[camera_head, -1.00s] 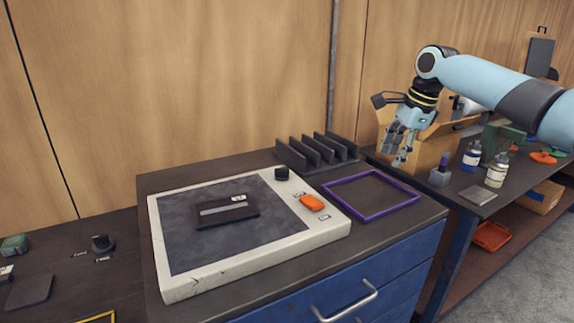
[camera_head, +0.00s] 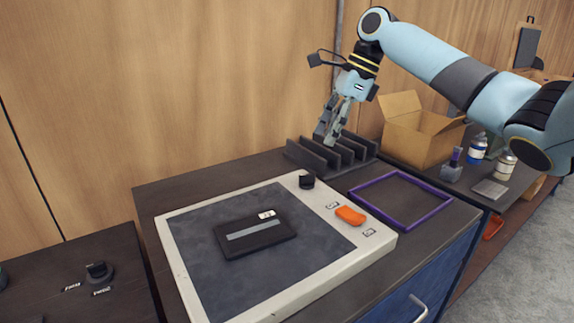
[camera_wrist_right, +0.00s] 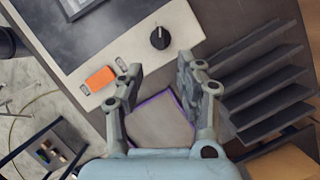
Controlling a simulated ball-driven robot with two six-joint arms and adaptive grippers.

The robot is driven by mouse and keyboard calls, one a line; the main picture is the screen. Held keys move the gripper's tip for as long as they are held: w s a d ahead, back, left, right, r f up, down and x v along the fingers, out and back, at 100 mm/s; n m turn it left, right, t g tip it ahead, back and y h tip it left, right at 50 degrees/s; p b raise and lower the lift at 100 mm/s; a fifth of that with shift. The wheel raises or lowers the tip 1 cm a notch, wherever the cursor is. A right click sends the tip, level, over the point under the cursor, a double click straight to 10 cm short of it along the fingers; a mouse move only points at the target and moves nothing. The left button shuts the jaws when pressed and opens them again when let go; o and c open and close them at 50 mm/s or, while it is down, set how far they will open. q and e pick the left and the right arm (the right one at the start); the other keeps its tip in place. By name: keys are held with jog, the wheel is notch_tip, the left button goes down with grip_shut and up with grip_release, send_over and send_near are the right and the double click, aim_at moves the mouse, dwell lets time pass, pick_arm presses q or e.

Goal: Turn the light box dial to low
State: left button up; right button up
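The light box (camera_head: 180,262) lies on the dark cabinet top, a white frame around a dark grey panel. Its dial (camera_head: 307,181) is a small black knob at the far right corner of the frame. In the right wrist view the dial (camera_wrist_right: 160,38) has a small white mark near its upper edge. My right gripper (camera_head: 328,137) hangs above the slotted rack, beyond and above the dial. In the right wrist view its fingers (camera_wrist_right: 160,70) are apart with nothing between them, and the dial shows past their tips, not touched. My left gripper is out of view.
An orange switch (camera_head: 350,215) sits on the light box frame. A dark slotted rack (camera_head: 313,158) stands behind the dial. A purple frame (camera_head: 442,207) lies to the right, and a cardboard box (camera_head: 408,145) stands farther back. A dark cassette-like slab (camera_head: 228,247) lies on the panel.

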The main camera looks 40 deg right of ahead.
send_over(307, 175)
jog(key=s+d, duration=0.1)
jog(key=d, duration=0.1)
jog(key=f, duration=0.5)
jog(key=shift+s+f+p, duration=0.1)
jog(key=shift+s+p, duration=0.1)
jog(key=shift+p, duration=0.15)
jog(key=x, duration=0.3)
jog(key=shift+w+a, duration=0.1)
jog(key=shift+w, duration=0.05)
jog(key=shift+x, duration=0.75)
jog(key=shift+f, duration=0.25)
jog(key=shift+c, duration=0.2)
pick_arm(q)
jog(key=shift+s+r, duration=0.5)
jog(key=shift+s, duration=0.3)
pick_arm(e)
grip_shut()
